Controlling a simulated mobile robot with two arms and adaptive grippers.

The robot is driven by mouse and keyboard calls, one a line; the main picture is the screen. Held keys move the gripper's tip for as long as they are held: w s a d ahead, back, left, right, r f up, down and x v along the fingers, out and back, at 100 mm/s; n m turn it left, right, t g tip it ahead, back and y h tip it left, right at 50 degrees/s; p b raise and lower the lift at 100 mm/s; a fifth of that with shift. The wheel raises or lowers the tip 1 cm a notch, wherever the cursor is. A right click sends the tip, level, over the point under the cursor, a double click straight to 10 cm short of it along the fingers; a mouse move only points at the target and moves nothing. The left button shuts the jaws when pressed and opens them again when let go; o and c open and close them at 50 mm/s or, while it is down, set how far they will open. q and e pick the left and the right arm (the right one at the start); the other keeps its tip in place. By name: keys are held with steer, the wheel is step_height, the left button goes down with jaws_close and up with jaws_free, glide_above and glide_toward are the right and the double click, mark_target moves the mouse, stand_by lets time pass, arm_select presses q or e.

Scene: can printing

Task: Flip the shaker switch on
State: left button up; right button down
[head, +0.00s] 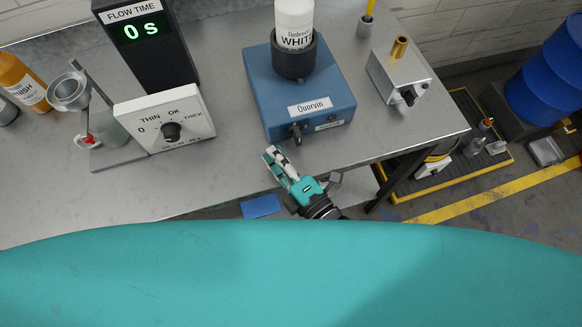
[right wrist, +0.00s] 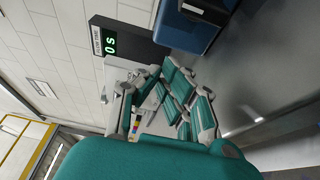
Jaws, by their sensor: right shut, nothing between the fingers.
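The shaker is a blue box (head: 297,92) with a "Quorvin" label on the bench; part of it also shows at the top of the right wrist view (right wrist: 182,30). A white bottle (head: 294,22) stands in the black holder on top. A small dark toggle switch (head: 296,131) sticks out of its front face; its on or off position is too small to tell. My right gripper (head: 271,153), teal and grey, is shut and empty, just below and left of the switch and apart from it. It fills the middle of the right wrist view (right wrist: 172,98). My left gripper is out of view.
The flow timer (head: 146,44) reads "0 s". A white dial panel (head: 165,117) and a metal cup on a stand (head: 70,92) are left of the shaker. A silver box (head: 398,78) with a brass fitting is to the right. Bare bench (head: 205,185) lies in front.

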mark_target(298, 137)
steer(key=shift+x, duration=1.1)
steer(key=d, duration=0.1)
steer(key=d+p, duration=0.1)
steer(key=d, duration=0.1)
steer(key=shift+w+d+p, duration=0.3)
steer(key=shift+d, duration=0.35)
steer(key=shift+w, duration=0.1)
steer(key=shift+a, duration=0.15)
